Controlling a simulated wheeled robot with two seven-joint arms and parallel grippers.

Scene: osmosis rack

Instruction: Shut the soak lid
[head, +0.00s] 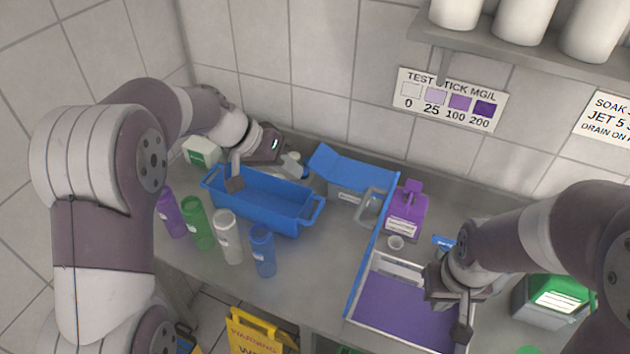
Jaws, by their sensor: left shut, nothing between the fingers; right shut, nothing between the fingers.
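The soak bath (405,308) is a pale-rimmed tray of purple liquid at the right front of the counter. A long blue panel (366,262), which looks like its lid, stands raised along the bath's left edge, so the liquid is uncovered. My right gripper (462,330) is shut and empty, pointing down over the bath's right side and hiding part of it. It is apart from the blue panel. My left gripper (235,183) is shut and empty at the back left part of the blue tub (262,212). I cannot tell whether it touches the tub.
A grey box with a tilted blue lid (352,167) and a purple jug (405,209) stand behind the bath. Several bottles, including a blue one (262,250), line the front left. A green-topped box (555,295) is at right. A wall shelf (540,55) hangs above.

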